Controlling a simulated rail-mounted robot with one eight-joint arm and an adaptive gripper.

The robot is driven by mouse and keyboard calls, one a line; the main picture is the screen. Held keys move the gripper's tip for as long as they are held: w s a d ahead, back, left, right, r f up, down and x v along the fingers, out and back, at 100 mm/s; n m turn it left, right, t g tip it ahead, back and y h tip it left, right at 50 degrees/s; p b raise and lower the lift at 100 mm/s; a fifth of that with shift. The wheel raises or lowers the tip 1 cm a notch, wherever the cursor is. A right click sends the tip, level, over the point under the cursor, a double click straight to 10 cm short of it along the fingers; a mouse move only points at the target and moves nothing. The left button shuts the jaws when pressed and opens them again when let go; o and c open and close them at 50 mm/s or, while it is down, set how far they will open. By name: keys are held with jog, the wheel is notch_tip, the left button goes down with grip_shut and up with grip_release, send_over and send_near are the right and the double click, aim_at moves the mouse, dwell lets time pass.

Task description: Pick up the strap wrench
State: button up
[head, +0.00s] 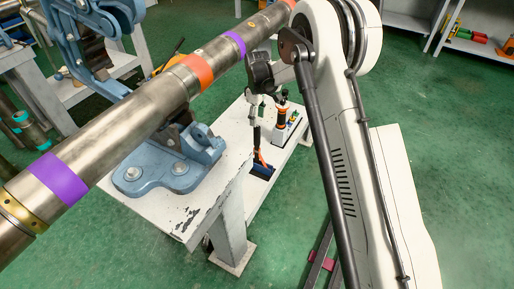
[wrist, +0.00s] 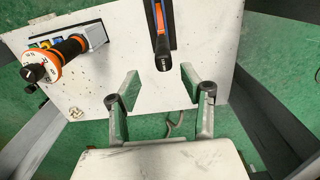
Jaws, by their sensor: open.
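A slim black, orange and blue tool, which looks like the strap wrench (wrist: 162,40), lies on a dark pad on a white shelf in the wrist view. Its near end points toward my gripper and its far end is cut off by the frame's top. In the head view the wrench (head: 261,158) is small, on the low shelf beyond the bench, partly hidden; I cannot make out its strap. My gripper (wrist: 160,76) is open and empty, its two fingers spread to either side of the wrench's line, just short of its near end. In the head view my gripper (head: 253,115) hangs above the wrench.
An orange and black tool (wrist: 60,58) stands left of the wrench, near a grey block. The white shelf (wrist: 100,85) has bare room between them. In the head view a long banded steel pipe (head: 150,117) crosses above, held by a blue vise (head: 165,170).

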aim_at(257, 127)
jog(key=f, duration=0.1)
jog(key=f+b, duration=0.1)
jog(key=f, duration=0.3)
jog(key=shift+s+f+b, duration=0.1)
jog(key=shift+s+b, duration=0.2)
jog(key=shift+b, duration=0.1)
grip_shut()
